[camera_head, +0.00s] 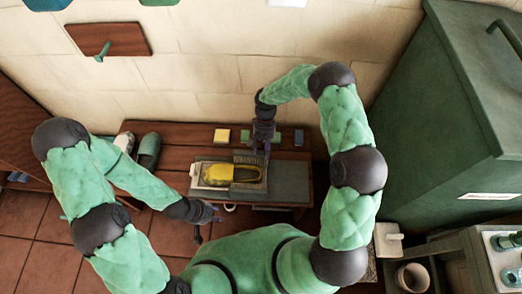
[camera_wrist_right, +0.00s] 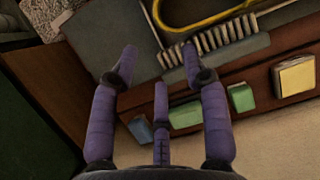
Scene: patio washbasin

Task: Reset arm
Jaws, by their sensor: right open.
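My right gripper (camera_head: 262,148) hangs over the back part of the bench, beside a grey bristled piece (camera_head: 251,158). In the right wrist view its purple fingers (camera_wrist_right: 158,72) are spread, with nothing between them. The bristles (camera_wrist_right: 222,38) lie just beyond the fingertips there. My left gripper (camera_head: 212,212) is low at the front edge of the bench, left of the middle. It is too small and dark to tell whether it is open. No held object shows in it.
A pale tray with a yellow item (camera_head: 217,175) sits on the wooden bench (camera_head: 180,150). Small yellow (camera_head: 222,136) and green blocks line the back. A large green cabinet (camera_head: 440,120) stands at right, by a cup (camera_head: 411,277).

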